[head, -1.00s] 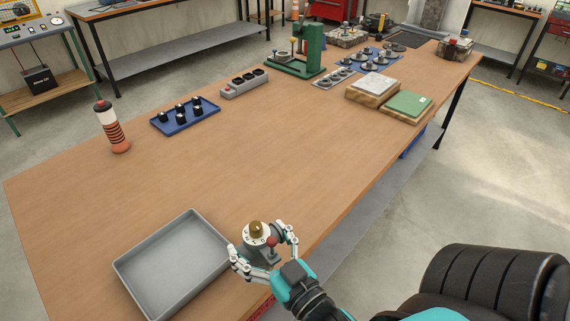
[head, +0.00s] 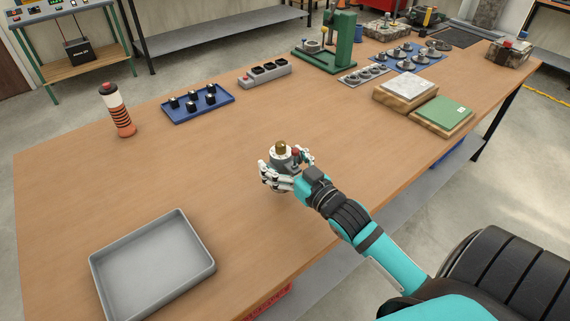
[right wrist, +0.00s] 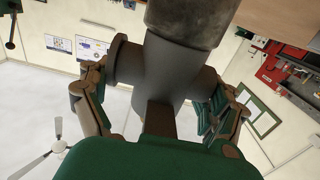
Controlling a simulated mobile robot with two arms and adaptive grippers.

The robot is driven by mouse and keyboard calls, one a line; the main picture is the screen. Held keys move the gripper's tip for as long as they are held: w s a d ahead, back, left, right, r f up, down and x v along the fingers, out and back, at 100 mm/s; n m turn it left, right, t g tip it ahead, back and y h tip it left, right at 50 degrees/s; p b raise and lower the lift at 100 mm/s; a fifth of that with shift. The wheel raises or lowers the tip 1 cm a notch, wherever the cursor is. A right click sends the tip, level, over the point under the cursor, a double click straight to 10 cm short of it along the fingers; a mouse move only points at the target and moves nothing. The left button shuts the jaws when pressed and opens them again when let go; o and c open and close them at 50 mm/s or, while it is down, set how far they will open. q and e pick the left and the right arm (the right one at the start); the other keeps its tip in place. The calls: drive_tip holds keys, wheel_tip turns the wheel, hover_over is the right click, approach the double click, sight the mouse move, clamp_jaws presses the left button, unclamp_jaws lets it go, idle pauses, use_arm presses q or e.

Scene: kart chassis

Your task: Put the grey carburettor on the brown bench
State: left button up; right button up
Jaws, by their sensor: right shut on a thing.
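The grey carburettor (head: 284,160), with a brass top and a small red knob, is over the middle of the brown bench (head: 200,190). My right gripper (head: 287,167) is shut on it, one finger on each side, and holds it upright. I cannot tell whether its base touches the bench. In the right wrist view the grey body (right wrist: 165,75) fills the middle between the two fingers (right wrist: 160,105). My left gripper is not in view.
An empty grey tray (head: 152,262) lies at the front left. An orange-banded bottle (head: 118,112), a blue tray (head: 198,112) of black parts and a green press (head: 342,42) stand farther back. Boards (head: 440,115) lie at the right. The bench around the gripper is clear.

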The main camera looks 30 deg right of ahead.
drive_tip(key=shift+w+d+r, duration=0.1)
drive_tip(key=shift+w+d, duration=0.55)
drive_tip(key=shift+d, duration=0.2)
drive_tip(key=shift+f, duration=1.75)
drive_tip(key=shift+f, duration=0.15)
drive_tip(key=o, duration=1.4)
drive_tip(key=shift+f, duration=0.15)
